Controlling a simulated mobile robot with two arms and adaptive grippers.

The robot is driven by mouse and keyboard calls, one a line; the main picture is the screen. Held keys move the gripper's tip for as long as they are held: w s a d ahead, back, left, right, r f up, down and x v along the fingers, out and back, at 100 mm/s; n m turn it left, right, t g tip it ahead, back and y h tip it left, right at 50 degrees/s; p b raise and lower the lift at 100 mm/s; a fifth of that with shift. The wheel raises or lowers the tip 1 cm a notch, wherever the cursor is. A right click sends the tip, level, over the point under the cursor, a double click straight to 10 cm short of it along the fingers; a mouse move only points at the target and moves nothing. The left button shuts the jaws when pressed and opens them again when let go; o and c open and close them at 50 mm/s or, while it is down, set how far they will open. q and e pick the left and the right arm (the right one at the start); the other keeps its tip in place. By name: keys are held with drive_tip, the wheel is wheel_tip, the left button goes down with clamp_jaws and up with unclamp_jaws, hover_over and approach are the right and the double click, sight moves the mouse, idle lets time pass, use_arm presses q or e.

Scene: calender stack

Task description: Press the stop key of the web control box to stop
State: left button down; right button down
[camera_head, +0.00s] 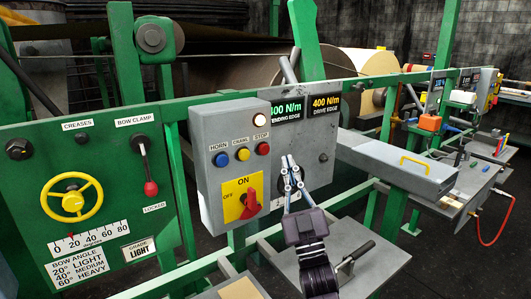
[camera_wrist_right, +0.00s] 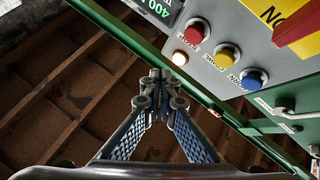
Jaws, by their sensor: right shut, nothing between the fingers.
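The grey web control box (camera_head: 228,150) stands in the middle of the head view. It has a blue horn key (camera_head: 221,160), a yellow crawl key (camera_head: 243,154) and a red stop key (camera_head: 263,149). A lit white lamp (camera_head: 257,123) is above the stop key. In the right wrist view the stop key (camera_wrist_right: 193,33) is at the upper right, beside the yellow key (camera_wrist_right: 224,56). My right gripper (camera_head: 290,166) is shut and empty. Its tips show right of and slightly below the stop key, apart from it in the wrist view (camera_wrist_right: 160,77). My left gripper is not in view.
A red rotary switch (camera_head: 250,204) on a yellow plate sits under the keys. A panel with 400 N/m displays (camera_head: 326,106) is right of the box. A green panel (camera_head: 103,160) with a yellow handwheel (camera_head: 72,199) is at the left. A grey beam (camera_head: 395,165) extends rightward.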

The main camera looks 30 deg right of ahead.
sight(267, 145)
drive_tip(key=w+b, duration=0.1)
drive_tip(key=w, duration=0.5)
drive_tip(key=shift+a+b, duration=0.25)
drive_tip(key=shift+b, duration=0.15)
idle(0.9)
drive_tip(key=shift+w, duration=0.2)
drive_tip(key=shift+w, duration=0.3)
drive_tip(key=shift+w+a+b, duration=0.1)
drive_tip(key=shift+w+b, duration=0.35)
drive_tip(key=shift+w, duration=0.05)
idle(0.7)
drive_tip(key=shift+s, duration=0.15)
drive_tip(key=shift+s+p, duration=0.45)
drive_tip(key=shift+s, duration=0.35)
